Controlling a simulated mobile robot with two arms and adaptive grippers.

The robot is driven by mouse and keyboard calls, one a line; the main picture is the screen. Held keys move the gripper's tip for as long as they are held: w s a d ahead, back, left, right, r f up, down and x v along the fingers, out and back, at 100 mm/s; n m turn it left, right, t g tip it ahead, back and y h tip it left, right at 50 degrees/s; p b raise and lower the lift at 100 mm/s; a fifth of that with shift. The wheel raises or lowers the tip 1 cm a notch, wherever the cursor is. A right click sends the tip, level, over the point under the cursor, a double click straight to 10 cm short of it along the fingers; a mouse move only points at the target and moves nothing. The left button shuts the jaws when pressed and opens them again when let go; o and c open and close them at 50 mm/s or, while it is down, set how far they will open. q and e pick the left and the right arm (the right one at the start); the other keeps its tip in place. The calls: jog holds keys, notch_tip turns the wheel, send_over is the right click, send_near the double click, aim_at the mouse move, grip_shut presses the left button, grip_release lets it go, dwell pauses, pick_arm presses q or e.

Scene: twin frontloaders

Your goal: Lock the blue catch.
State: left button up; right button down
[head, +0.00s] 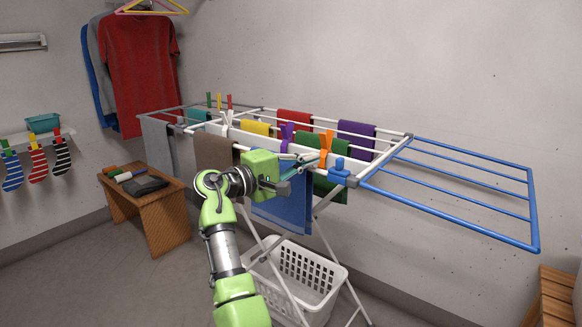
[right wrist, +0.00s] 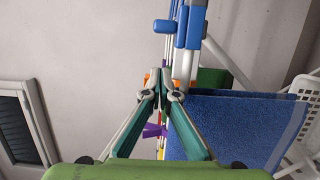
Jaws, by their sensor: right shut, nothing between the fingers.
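The blue catch (head: 339,164) sits on the front rail of the drying rack, at the corner where the blue folding wing (head: 533,195) joins. In the right wrist view the catch (right wrist: 163,28) shows as a blue block with a side knob, ahead of the fingertips. My right gripper (head: 311,159) is shut and empty, just left of the catch, above the blue towel, with a small gap between. Its closed fingertips also show in the right wrist view (right wrist: 160,82). The blue wing stands out roughly level to the right. My left gripper is not in view.
The drying rack carries several cloths, with a blue towel (head: 282,214) under my right gripper and orange (head: 326,145) and purple (head: 287,137) pegs close by. A white basket (head: 312,268) stands beneath. A wooden stool (head: 150,215) is at left.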

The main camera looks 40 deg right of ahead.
aim_at(340, 166)
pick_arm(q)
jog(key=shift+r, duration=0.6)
pick_arm(e)
jog(key=shift+s+d, duration=0.25)
jog(key=shift+s, duration=0.4)
jog(key=shift+s+d, duration=0.2)
jog(key=shift+s, duration=0.4)
jog(key=shift+s+d, duration=0.25)
jog(key=shift+s, duration=0.4)
jog(key=shift+d, duration=0.1)
